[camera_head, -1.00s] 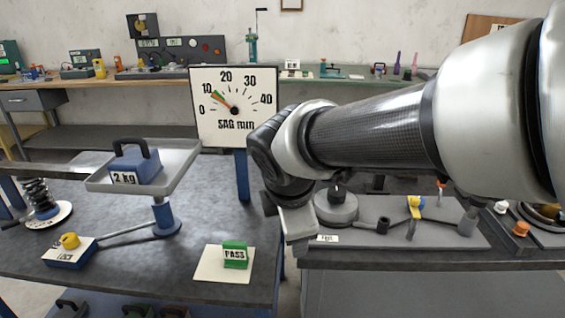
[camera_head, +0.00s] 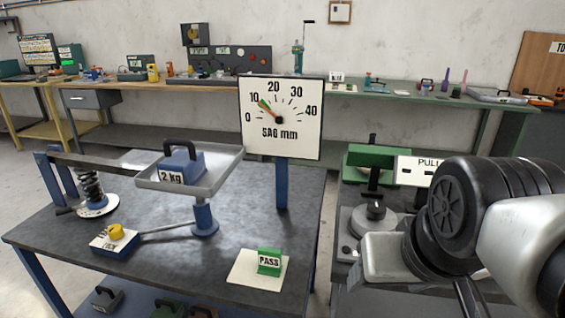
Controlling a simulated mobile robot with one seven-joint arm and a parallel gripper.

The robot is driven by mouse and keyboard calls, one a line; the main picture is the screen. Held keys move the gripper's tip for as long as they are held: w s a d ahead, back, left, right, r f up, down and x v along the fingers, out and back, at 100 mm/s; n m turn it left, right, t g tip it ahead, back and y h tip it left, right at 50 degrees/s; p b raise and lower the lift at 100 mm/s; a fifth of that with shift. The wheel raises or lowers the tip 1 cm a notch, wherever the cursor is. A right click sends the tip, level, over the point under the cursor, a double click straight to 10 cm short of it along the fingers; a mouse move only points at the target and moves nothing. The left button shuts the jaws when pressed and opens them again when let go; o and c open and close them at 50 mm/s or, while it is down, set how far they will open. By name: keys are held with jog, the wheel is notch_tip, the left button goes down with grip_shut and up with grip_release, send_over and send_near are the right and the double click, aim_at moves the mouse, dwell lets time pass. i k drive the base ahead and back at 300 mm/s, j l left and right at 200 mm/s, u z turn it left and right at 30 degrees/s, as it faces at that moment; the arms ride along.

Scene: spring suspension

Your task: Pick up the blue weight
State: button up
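The blue weight (camera_head: 183,164) is a block marked 2 kg with a black arched handle. It sits upright on the raised grey tray (camera_head: 220,174) above the left table. No fingertips can be made out, and nothing is seen held. The weight stands free, with nothing touching its handle.
A sag dial (camera_head: 281,122) stands behind the tray. A spring (camera_head: 91,186) is to its left. A yellow-knobbed box (camera_head: 114,242) and a green PASS block (camera_head: 269,262) are on the table (camera_head: 165,268). Dark weights (camera_head: 106,299) lie below. A green press (camera_head: 378,158) is on the right.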

aim_at(180, 167)
jog(key=u, duration=1.15)
